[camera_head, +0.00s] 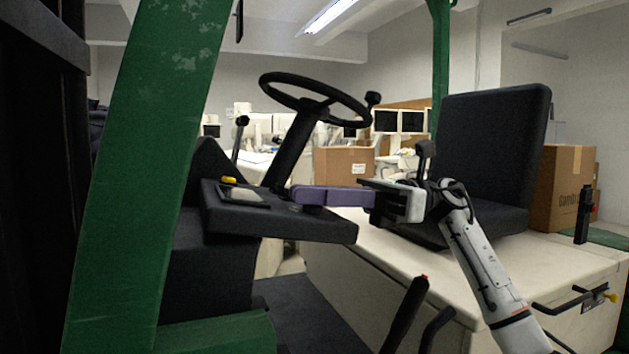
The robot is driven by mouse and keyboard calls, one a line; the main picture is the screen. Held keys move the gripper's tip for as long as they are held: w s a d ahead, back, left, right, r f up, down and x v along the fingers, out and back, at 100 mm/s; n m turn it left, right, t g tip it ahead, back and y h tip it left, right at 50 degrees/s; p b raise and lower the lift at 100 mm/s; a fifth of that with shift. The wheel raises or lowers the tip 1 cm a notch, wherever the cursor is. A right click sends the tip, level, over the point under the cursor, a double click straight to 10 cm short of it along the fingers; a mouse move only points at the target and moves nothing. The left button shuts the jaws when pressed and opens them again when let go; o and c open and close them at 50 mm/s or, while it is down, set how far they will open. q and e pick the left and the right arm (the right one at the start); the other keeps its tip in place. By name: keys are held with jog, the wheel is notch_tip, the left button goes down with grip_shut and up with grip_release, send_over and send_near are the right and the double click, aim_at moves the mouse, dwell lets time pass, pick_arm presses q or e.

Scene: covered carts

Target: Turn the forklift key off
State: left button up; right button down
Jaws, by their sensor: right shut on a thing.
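The forklift dashboard (290,220) is a dark panel beneath the steering wheel. My right gripper (303,196) reaches in from the right with its long purple fingers level, their tips at the dashboard's top near the foot of the steering column. It is shut on the forklift key, which is mostly hidden by the fingertips. A small greyish piece just below the tips may be part of the key or its switch. I cannot tell which way the key is turned. My left gripper is not in view.
The steering wheel (315,96) and its column (293,150) rise close behind the fingertips. A black seat (495,150) stands right, above a cream body (420,265). A thick green post (150,170) blocks the left. Levers (408,312) stand low in front. Cardboard boxes (342,167) are behind.

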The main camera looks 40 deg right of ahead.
jog(key=shift+n+g, duration=0.3)
jog(key=shift+f, duration=0.1)
jog(key=c, duration=1.9)
grip_release()
jog(key=v, duration=1)
jog(key=shift+d+f, duration=0.1)
jog(key=shift+d, duration=0.05)
